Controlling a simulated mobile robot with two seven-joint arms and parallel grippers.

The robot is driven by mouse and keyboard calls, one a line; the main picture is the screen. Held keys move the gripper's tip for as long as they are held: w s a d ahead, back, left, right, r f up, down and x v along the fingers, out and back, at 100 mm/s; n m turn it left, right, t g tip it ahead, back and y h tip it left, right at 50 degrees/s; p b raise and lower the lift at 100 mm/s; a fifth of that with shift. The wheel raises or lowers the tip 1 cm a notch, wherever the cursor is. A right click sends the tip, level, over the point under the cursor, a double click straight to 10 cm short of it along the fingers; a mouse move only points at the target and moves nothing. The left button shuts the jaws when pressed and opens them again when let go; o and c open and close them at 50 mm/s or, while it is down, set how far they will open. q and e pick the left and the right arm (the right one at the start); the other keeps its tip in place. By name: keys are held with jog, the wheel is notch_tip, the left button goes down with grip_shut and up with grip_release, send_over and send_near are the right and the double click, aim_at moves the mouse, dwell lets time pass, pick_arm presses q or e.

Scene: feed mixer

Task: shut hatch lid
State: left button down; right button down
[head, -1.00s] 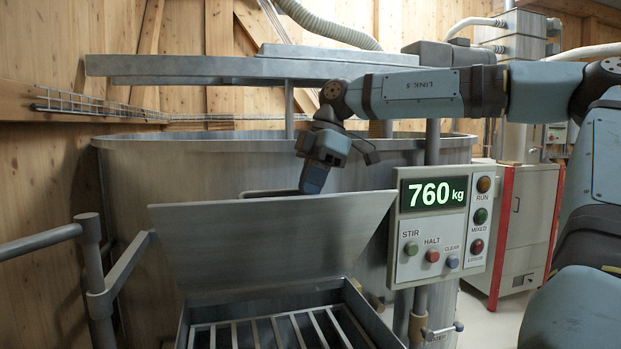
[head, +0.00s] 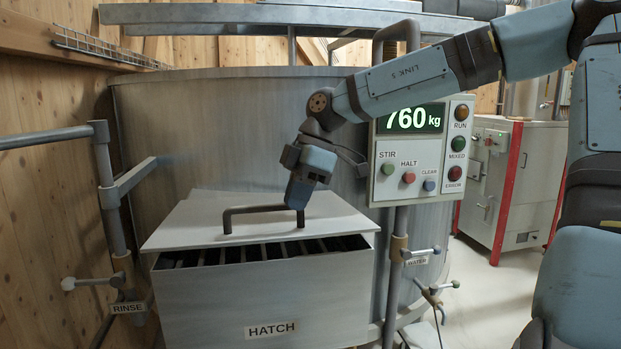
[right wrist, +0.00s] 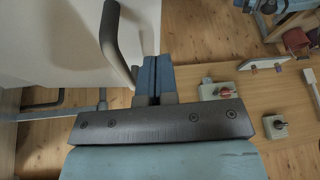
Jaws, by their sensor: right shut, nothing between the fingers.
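The grey hatch lid (head: 200,215) lies tilted low over the hatch box (head: 265,290), with a dark gap along its front where the grate bars (head: 270,250) show. Its dark bar handle (head: 250,209) stands on top. My right gripper (head: 298,200) is at the right end of the handle in the head view, pointing down. In the right wrist view its fingers (right wrist: 155,65) are shut with nothing between them, close beside the handle (right wrist: 112,40); I cannot tell whether they touch. My left gripper is not in view.
The control panel (head: 423,150) reading 760 kg stands right of the hatch, under my right arm. The RINSE valve (head: 95,283) and a rail (head: 45,138) are at the left. The WATER valve (head: 425,252) is at the right. Open floor (head: 480,300) lies beyond it.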

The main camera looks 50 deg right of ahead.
aim_at(297, 237)
jog(key=shift+s+a+f+b, duration=0.15)
jog(key=shift+f+b, duration=0.2)
jog(key=shift+f, duration=0.5)
jog(key=shift+s+a+f+b, duration=0.15)
jog(key=shift+f+b, duration=0.2)
jog(key=shift+f, duration=0.55)
jog(key=shift+a+f+b, duration=0.15)
jog(key=shift+f+b, duration=0.2)
jog(key=shift+f, duration=0.5)
jog(key=v, duration=1.4)
jog(key=shift+p, duration=0.35)
jog(key=shift+f, duration=0.1)
